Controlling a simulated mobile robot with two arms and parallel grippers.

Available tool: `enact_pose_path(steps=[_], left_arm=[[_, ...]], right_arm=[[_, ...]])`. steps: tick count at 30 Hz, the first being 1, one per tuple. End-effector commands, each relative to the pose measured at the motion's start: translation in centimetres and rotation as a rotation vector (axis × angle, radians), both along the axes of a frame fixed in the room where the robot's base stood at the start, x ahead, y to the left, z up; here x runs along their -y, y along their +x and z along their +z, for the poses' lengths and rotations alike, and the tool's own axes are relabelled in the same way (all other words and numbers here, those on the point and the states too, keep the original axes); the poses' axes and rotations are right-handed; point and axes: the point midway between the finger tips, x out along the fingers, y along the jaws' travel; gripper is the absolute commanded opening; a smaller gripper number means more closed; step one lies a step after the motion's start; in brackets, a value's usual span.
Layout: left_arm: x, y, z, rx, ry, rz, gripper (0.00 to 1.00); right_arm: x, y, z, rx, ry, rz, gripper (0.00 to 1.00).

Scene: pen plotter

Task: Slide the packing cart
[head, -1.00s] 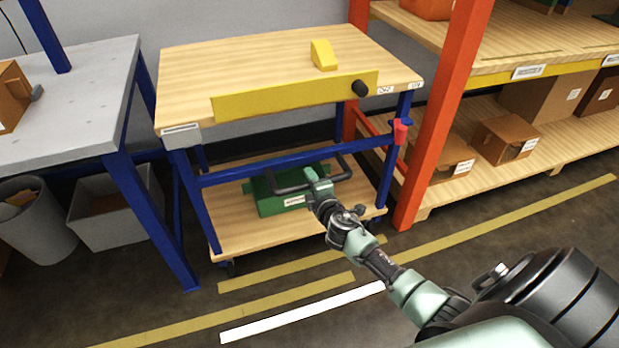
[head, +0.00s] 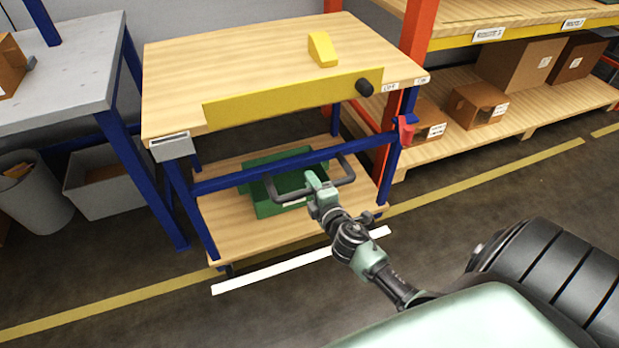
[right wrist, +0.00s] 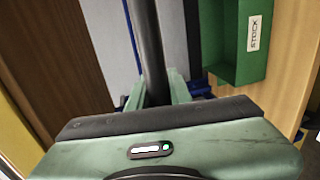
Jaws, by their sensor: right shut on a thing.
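The packing cart (head: 260,66) has a wooden top, a yellow front board (head: 290,100), blue legs and a lower wooden shelf (head: 240,238). A dark handle bar (head: 268,190) stands out from the blue front rail. My right gripper (head: 314,184) is shut on the handle, near the middle of its span. In the right wrist view the dark bar (right wrist: 150,50) runs between the fingers of the gripper (right wrist: 158,92). A green bin (head: 262,205) sits on the lower shelf, partly behind the handle, and also shows in the wrist view (right wrist: 232,40). My left gripper is not in view.
A grey bench (head: 75,75) stands close on the left, with a grey bin (head: 105,190) under it. An orange-post rack (head: 418,35) with boxes stands at the right. A white line (head: 300,262) and a yellow line (head: 110,305) mark the floor in front.

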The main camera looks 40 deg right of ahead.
Motion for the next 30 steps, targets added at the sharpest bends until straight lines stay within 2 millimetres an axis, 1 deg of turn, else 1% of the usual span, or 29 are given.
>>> enact_pose_path(steps=[3,14,15,17,26,29,30], left_arm=[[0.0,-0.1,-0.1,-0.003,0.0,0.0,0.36],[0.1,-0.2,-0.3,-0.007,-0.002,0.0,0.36],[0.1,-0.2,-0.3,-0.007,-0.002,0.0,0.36],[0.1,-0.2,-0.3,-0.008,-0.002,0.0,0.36],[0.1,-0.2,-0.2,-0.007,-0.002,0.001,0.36],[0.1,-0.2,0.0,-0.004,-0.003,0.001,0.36],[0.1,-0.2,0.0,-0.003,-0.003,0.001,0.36]], right_arm=[[-0.2,-0.4,-0.3,-0.005,0.002,0.001,0.0],[-0.2,-0.4,-0.2,-0.004,0.002,0.001,0.0],[-0.2,-0.4,-0.3,-0.004,0.001,0.001,0.25],[-0.2,-0.4,-0.2,-0.004,0.001,0.001,0.41],[-0.1,-0.3,0.0,-0.001,0.0,0.0,0.41],[-0.3,-0.9,0.1,-0.001,0.001,0.001,0.41],[-0.4,-1.3,0.2,-0.002,0.002,0.001,0.41]])
